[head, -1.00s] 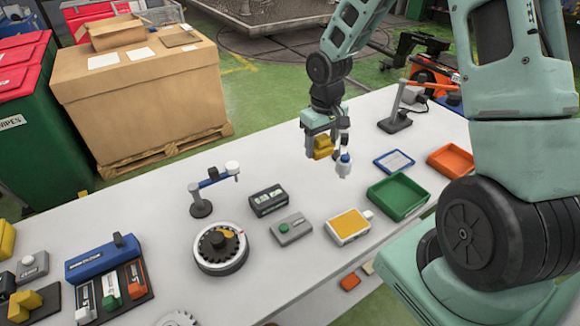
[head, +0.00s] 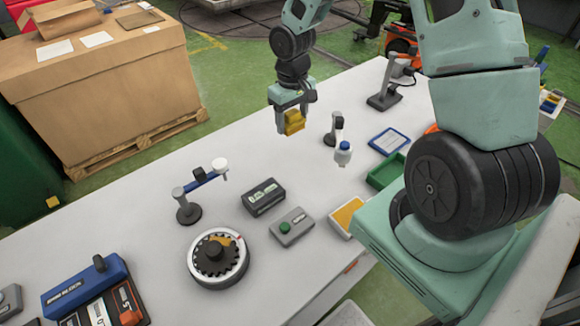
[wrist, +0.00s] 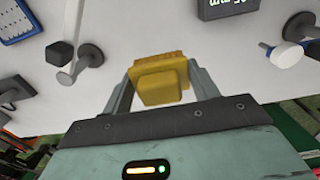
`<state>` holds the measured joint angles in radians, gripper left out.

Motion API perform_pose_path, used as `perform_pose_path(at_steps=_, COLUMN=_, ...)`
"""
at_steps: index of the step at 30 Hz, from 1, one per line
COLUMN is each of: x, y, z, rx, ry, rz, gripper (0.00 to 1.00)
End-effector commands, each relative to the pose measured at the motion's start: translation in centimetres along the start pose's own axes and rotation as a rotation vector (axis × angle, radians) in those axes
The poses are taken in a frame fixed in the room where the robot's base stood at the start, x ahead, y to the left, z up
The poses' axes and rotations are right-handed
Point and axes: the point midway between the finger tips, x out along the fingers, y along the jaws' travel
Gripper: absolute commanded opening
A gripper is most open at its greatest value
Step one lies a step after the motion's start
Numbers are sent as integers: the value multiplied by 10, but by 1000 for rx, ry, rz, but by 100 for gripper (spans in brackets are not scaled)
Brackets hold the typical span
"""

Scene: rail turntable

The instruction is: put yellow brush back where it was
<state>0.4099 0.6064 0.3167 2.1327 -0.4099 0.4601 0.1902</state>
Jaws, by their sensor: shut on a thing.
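The yellow brush (head: 291,121) is held in the jaws of my gripper (head: 292,108), above the far side of the white table. In the wrist view the yellow brush (wrist: 160,80) sits between the two fingers of my gripper (wrist: 160,88), with its block side towards the camera. The brush is clear of the table top. The fingers cover its sides.
A green tray (head: 386,172) lies to the right. The table's far left stretch is clear.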

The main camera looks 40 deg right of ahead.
Motion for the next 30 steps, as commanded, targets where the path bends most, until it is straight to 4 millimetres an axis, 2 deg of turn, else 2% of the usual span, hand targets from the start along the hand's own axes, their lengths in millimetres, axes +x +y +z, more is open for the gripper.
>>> perform_pose_path(at_steps=1, x=13, y=0, z=0, rx=0, ry=-2, rz=-1, gripper=41)
perform_pose_path(at_steps=13, x=56, y=0, z=0, rx=-1, ry=-3, rz=-1, gripper=41)
perform_pose_path(at_steps=18, x=85, y=-1, z=1, rx=-3, ry=-5, rz=-1, gripper=41)
perform_pose_path(at_steps=26, x=111, y=0, z=0, rx=0, ry=-3, rz=0, gripper=41)
perform_pose_path(at_steps=30, x=131, y=0, z=0, rx=0, ry=-4, rz=0, gripper=41)
